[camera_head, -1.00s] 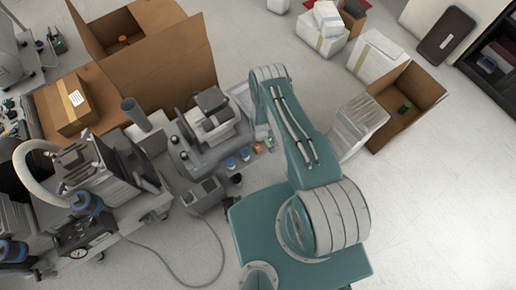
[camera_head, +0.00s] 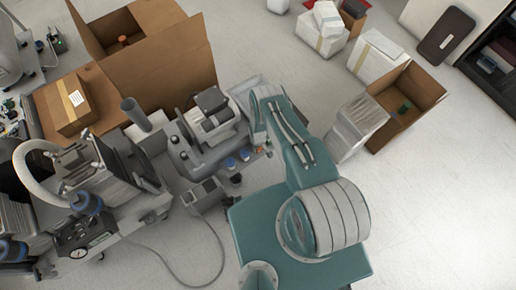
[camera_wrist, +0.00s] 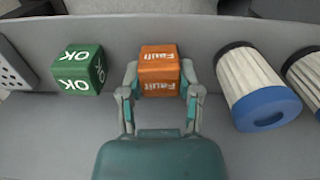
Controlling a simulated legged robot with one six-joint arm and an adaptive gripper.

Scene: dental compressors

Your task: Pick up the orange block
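The orange block (camera_wrist: 159,69), marked "Fault", stands on a grey ledge (camera_wrist: 60,135) in the wrist view. My gripper (camera_wrist: 160,74) is right at it, with one finger on its left side and one on its right. Both fingertips are very close to the block's sides; I cannot tell whether they press on it. The block appears to rest on the ledge. In the head view my arm reaches to the ledge, and only a small orange patch (camera_head: 258,149) shows beside it.
A green "OK" block (camera_wrist: 78,71) stands left of the gripper. A compressor unit (camera_head: 212,120) and a large cardboard box (camera_head: 165,65) are left of my arm.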

